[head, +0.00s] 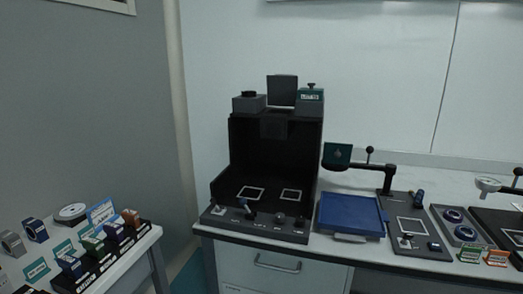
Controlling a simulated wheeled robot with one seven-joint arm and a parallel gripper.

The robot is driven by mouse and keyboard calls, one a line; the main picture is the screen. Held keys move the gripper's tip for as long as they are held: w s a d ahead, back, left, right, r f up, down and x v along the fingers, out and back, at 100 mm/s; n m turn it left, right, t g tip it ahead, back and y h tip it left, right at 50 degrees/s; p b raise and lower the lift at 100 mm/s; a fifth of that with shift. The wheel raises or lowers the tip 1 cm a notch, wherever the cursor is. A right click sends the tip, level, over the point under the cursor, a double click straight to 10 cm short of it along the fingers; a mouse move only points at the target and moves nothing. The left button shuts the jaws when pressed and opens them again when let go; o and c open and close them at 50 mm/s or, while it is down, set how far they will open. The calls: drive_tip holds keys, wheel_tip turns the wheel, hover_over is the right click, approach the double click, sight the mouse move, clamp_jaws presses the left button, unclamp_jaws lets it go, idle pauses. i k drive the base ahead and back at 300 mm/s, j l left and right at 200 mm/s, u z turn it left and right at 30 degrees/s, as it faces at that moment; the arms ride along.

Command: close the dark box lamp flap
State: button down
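The dark box (233,160) stands on the bench in the middle of the head view, with its front open and a black interior. On its top, a dark flat panel (283,88), which looks like the lamp flap, stands upright, with a pale strip at its foot. A grey block with a black knob (248,102) sits left of the panel, and a green-labelled block (311,97) sits right of it. Two white square outlines mark the box floor, and a control strip (260,224) runs along its front. My gripper is not in view.
A blue tray (350,214) lies right of the box, beside a stand with a black arm (375,167) and other instruments. A side table at left holds a rack of small boxes (103,252). Space above the dark box is clear.

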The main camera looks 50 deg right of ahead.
sight(282, 89)
drive_tip(key=i+j+z, duration=0.25)
drive_tip(key=i, duration=0.2)
drive_tip(key=i+j+z, duration=0.25)
drive_tip(key=i, duration=0.2)
